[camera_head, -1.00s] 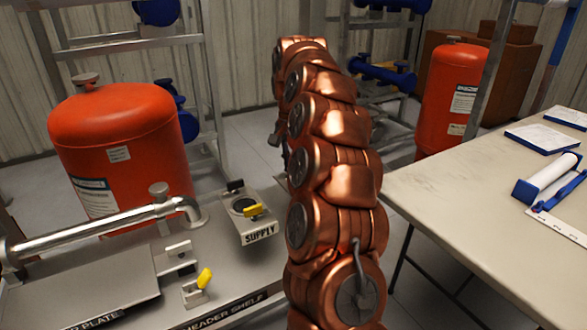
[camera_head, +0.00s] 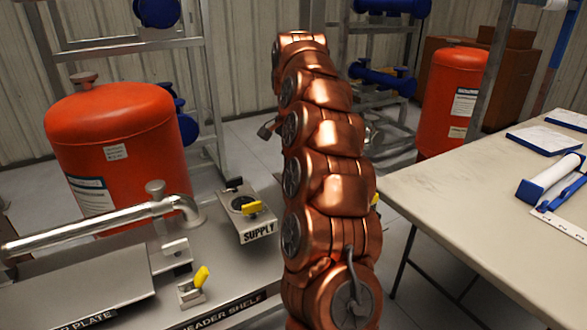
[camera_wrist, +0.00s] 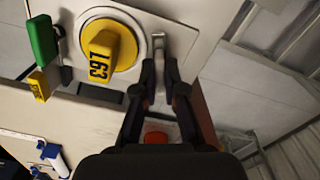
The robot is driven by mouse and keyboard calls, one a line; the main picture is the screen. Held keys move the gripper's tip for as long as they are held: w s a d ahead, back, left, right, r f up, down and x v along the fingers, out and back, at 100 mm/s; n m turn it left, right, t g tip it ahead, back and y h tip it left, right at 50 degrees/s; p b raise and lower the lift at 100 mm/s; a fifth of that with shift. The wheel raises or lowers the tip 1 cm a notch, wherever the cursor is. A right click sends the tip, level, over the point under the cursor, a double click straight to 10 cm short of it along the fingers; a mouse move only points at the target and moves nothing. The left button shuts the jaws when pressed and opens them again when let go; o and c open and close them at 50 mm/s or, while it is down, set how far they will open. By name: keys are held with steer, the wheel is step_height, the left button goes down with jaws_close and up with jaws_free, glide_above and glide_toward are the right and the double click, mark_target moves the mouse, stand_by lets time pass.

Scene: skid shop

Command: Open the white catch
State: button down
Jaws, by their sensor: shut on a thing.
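In the wrist view, the white catch (camera_wrist: 158,42) is a narrow pale lever on a white panel, just right of a round yellow knob. My gripper (camera_wrist: 160,72) reaches up to it with one dark finger on each side, shut on its lower part. The fingertips hide some of the catch, so its exact angle is hard to tell. In the head view my copper arm hides the gripper and the catch.
The yellow knob (camera_wrist: 110,45) with dark lettering sits close left of my fingers. A green handle (camera_wrist: 42,40) and a yellow tag (camera_wrist: 38,86) are farther left. In the head view, a table (camera_head: 450,205) stands right and a header shelf (camera_head: 225,290) left.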

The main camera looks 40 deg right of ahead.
steer(key=shift+f, duration=0.1)
stand_by(0.3)
steer(key=shift+m+b, duration=1.05)
steer(key=shift+m, duration=0.65)
steer(key=shift+m, duration=0.3)
steer(key=c, duration=1.3)
jaws_free()
steer(key=shift+o, duration=0.2)
